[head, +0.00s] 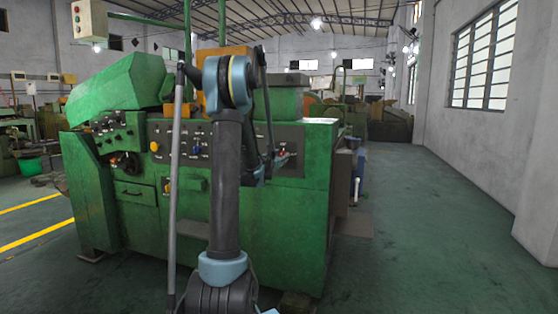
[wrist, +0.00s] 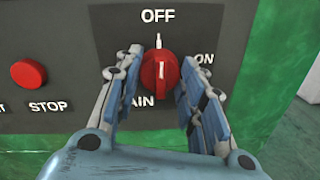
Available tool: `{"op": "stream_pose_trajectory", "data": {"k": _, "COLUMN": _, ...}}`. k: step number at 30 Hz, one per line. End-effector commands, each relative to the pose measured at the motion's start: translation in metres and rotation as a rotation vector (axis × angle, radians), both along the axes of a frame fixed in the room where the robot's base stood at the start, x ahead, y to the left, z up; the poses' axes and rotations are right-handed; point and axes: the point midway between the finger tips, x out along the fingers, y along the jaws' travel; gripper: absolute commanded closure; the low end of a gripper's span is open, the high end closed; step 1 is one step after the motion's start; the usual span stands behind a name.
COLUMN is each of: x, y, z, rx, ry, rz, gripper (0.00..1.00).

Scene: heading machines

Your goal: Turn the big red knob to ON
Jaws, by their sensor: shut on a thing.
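The big red knob (wrist: 159,72) is on the dark panel in the wrist view. Its white mark stands upright, in line with the white tick below the OFF label (wrist: 158,16). The ON label (wrist: 204,59) is to its right, and a partly hidden label ending in "AIN" is below it. My gripper (wrist: 160,80) has one finger on each side of the knob and is shut on it. In the head view the knob is a small red spot (head: 283,155) on the right of the green machine's panel, partly covered by my arm.
A red STOP button (wrist: 28,73) sits left of the knob, close to my left finger. The green machine (head: 255,240) stands in front of me. Open floor (head: 410,220) lies to its right, up to a grey wall with a window.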

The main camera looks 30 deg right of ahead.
Motion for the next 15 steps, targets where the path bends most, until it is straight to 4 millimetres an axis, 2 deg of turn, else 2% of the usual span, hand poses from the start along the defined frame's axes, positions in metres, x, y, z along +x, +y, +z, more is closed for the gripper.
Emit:
{"op": "stream_pose_trajectory", "data": {"k": 8, "x": 0.0002, "y": 0.0000, "z": 0.0005, "rx": 0.066, "ry": -0.078, "rz": 0.001, "gripper": 0.87}}
{"op": "stream_pose_trajectory", "data": {"k": 15, "x": -0.0007, "y": -0.0004, "z": 0.0005, "rx": 0.195, "ry": -0.227, "rz": 0.001, "gripper": 0.87}}
